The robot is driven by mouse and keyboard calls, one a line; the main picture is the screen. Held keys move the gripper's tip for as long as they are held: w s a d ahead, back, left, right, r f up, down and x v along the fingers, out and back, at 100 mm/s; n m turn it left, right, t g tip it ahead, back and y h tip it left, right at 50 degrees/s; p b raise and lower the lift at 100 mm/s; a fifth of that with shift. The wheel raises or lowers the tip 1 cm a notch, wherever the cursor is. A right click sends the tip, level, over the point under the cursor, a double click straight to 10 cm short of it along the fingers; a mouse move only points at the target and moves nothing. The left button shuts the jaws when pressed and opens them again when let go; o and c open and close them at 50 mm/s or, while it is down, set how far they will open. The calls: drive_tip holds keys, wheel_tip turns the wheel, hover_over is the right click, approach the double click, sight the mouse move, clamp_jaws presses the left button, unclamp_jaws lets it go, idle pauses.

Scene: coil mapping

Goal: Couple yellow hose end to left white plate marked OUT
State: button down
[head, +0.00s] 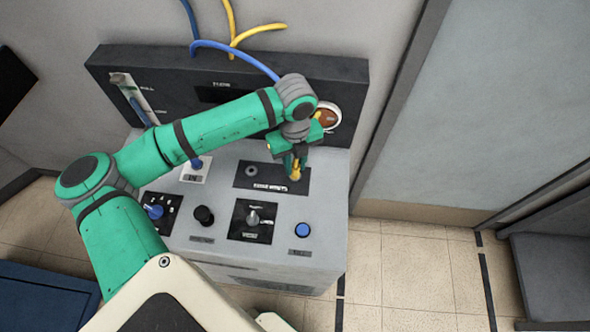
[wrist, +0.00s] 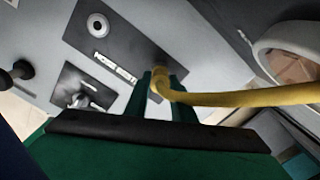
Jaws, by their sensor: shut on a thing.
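My gripper (head: 296,168) is shut on the yellow hose end (head: 297,173), low over the right part of a black plate (head: 272,180) on the console. In the wrist view the green fingers (wrist: 162,98) close around the yellow hose (wrist: 240,98), which leads off to the right. I cannot tell whether the end sits in the plate or just above it. The black plate's left part has an empty round port (wrist: 98,25). A white plate (head: 187,173) lies left of it, with a blue piece (head: 197,163) on it. Its marking is unreadable.
Blue and yellow hoses hang behind. Open floor lies right.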

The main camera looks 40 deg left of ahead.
drive_tip(key=shift+r, duration=1.3)
drive_tip(key=shift+r, duration=1.65)
